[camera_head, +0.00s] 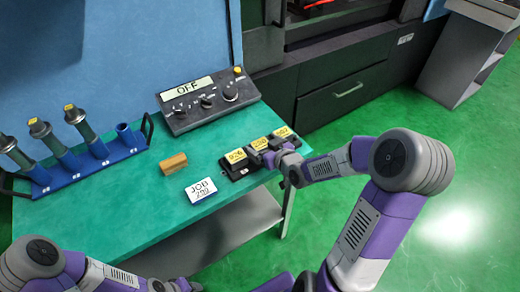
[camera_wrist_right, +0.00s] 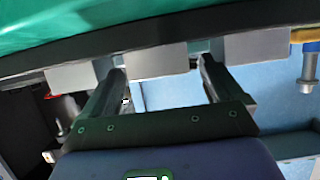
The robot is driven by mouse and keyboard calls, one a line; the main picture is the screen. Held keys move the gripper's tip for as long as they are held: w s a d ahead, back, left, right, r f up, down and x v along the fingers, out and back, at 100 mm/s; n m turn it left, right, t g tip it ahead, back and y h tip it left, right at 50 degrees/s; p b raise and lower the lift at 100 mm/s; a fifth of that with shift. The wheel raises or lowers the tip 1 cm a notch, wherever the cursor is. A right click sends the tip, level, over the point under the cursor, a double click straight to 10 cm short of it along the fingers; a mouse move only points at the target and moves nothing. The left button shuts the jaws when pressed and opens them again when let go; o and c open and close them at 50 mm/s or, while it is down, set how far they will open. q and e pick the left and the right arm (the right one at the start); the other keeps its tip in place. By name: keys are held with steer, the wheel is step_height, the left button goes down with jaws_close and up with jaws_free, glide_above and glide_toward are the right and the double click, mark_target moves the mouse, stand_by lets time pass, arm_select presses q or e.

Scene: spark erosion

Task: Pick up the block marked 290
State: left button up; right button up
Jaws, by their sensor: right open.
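Three blocks with yellow labels sit in a row on a dark holder at the table's right edge: a left block (camera_head: 237,157), a middle block (camera_head: 259,144) and a right block (camera_head: 283,132). Their numbers are too small to read surely, so I cannot tell which is 290. My right gripper (camera_head: 272,158) is open close to the middle and right blocks. In the right wrist view, its fingers (camera_wrist_right: 162,68) stand apart, on either side of the middle grey block (camera_wrist_right: 152,62); contact cannot be told.
A white card (camera_head: 200,190) reading JOB, apparently 290, stands on the green table near a wooden block (camera_head: 174,164). A control box (camera_head: 208,101) showing OFF is behind. A blue rack (camera_head: 82,166) with several cylindrical tools is at left. A dark machine stands behind right.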

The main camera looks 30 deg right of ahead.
steer(key=shift+x, duration=1)
arm_select(q)
steer(key=shift+f, duration=0.3)
arm_select(e)
steer(key=shift+c, duration=0.2)
steer(key=shift+r, duration=0.1)
steer(key=c, duration=1.2)
steer(key=shift+r, duration=0.1)
steer(key=shift+c, duration=0.2)
